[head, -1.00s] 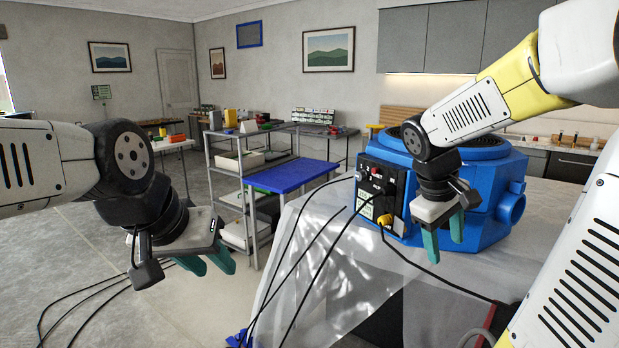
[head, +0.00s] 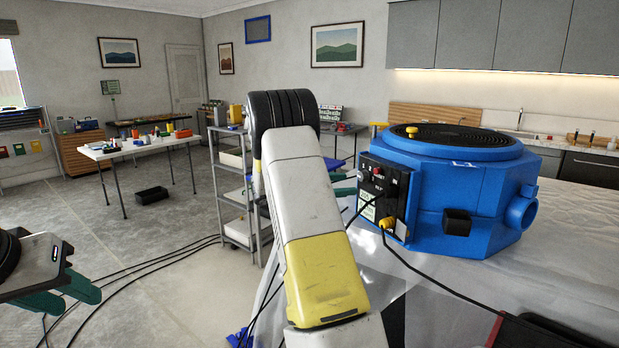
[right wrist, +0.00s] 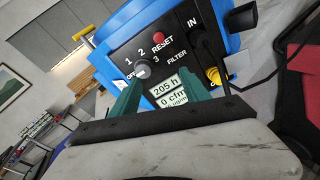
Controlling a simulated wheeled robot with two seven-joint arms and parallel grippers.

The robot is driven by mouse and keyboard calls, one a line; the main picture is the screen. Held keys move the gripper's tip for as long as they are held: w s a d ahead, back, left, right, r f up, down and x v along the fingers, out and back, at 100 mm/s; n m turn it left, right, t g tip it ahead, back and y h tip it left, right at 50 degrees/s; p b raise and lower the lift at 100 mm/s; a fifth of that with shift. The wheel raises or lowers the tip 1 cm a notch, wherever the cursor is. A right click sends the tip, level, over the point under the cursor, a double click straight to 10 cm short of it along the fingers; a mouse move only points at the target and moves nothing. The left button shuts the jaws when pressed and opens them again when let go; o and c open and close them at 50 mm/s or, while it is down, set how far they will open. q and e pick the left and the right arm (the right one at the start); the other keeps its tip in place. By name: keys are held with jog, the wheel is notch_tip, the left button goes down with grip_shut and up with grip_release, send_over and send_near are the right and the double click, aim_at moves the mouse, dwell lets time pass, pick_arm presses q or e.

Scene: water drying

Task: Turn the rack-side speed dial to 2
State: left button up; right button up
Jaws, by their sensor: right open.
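The blue air machine (head: 455,190) stands on a sheet-covered table. Its black control panel (head: 382,195) faces left, toward the shelf rack. In the right wrist view the pale round speed dial (right wrist: 142,70) sits among the marks OFF, 1, 2 and 3; I cannot tell which mark it points to. My right gripper (right wrist: 161,76) is open before the panel, its left fingertip close to the dial; contact is unclear. In the head view my right gripper (head: 346,177) is mostly hidden behind my arm. My left gripper (head: 68,292) is open and empty at lower left.
On the panel are a red RESET button (right wrist: 158,39), a display (right wrist: 170,95) and a yellow plug (right wrist: 214,76). A black cable (head: 440,283) runs from the machine. The grey shelf rack (head: 230,185) stands behind my right arm.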

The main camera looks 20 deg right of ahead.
aim_at(360, 177)
jog(key=shift+n+t+h, duration=0.5)
jog(key=shift+n+h, duration=0.1)
jog(key=shift+n, duration=0.1)
jog(key=w+d, duration=0.1)
jog(key=d, duration=0.1)
jog(key=w+d, duration=0.1)
jog(key=d, duration=0.1)
jog(key=w+d, duration=0.1)
jog(key=d, duration=0.2)
jog(key=shift+w+f, duration=0.15)
jog(key=shift+w, duration=0.1)
jog(key=shift+c, duration=0.2)
grip_shut()
